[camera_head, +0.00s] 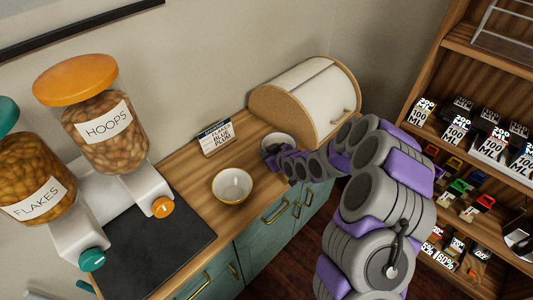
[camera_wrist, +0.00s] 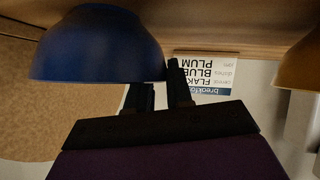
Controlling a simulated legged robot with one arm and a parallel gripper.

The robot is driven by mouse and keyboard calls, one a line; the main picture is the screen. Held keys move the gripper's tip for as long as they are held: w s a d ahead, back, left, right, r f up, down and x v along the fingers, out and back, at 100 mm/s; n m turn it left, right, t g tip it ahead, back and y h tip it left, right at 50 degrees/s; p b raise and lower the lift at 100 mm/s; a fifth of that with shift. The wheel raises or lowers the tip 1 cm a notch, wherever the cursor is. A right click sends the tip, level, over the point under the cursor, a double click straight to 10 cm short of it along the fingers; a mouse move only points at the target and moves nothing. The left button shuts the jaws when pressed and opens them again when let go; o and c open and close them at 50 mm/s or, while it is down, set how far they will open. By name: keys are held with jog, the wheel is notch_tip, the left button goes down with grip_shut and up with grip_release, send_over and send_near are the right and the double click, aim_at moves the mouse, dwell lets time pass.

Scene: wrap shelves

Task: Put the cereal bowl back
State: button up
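A blue bowl (camera_wrist: 95,45) fills the upper left of the upside-down wrist view. In the head view it is the bowl with a pale inside and dark outside (camera_head: 278,142), by the bread box. My gripper (camera_wrist: 160,82) has its fingers at this bowl's rim, one partly hidden by the bowl and one beside its outer wall. A narrow gap shows between them; I cannot tell whether they press on the wall, or whether the bowl is lifted. A second bowl, white inside with a yellow rim (camera_head: 232,186), stands on the counter. A card (camera_head: 216,138) reads "FLAKES BLUE PLUM".
The wooden counter (camera_head: 190,172) has free room around the yellow bowl. Dispensers of hoops (camera_head: 100,125) and flakes (camera_head: 33,172) stand left beside a dark mat (camera_head: 150,250). A bread box (camera_head: 305,95) stands behind the blue bowl. Stocked shelves (camera_head: 470,150) are at right.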

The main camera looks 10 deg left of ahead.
jog(key=o, duration=0.3)
jog(key=shift+o, duration=0.3)
jog(key=shift+a, duration=0.85)
jog(key=shift+s+d+r, duration=0.2)
jog(key=shift+d, duration=0.1)
jog(key=s+d+r+m+g+h+p, duration=0.1)
jog(key=s+d+r+m+g+h, duration=0.1)
jog(key=s+d+r, duration=0.45)
jog(key=s+d+r+m+g+h, duration=0.2)
jog(key=s+d+r+h, duration=0.15)
jog(key=s+d, duration=0.55)
jog(key=s+d+r+m+g+h+p, duration=0.1)
jog(key=s+d+r+g+h, duration=0.1)
jog(key=s+d+r, duration=0.6)
jog(key=s+a+r+m+g, duration=0.1)
jog(key=s+r+m+g, duration=0.1)
jog(key=s, duration=1)
jog(key=s+a+r+m+g, duration=0.1)
jog(key=s+r+m+g, duration=0.1)
jog(key=s, duration=0.9)
jog(key=shift+s+a+r+m+g, duration=0.25)
jog(key=shift+s+m+g, duration=0.1)
jog(key=shift+m, duration=0.45)
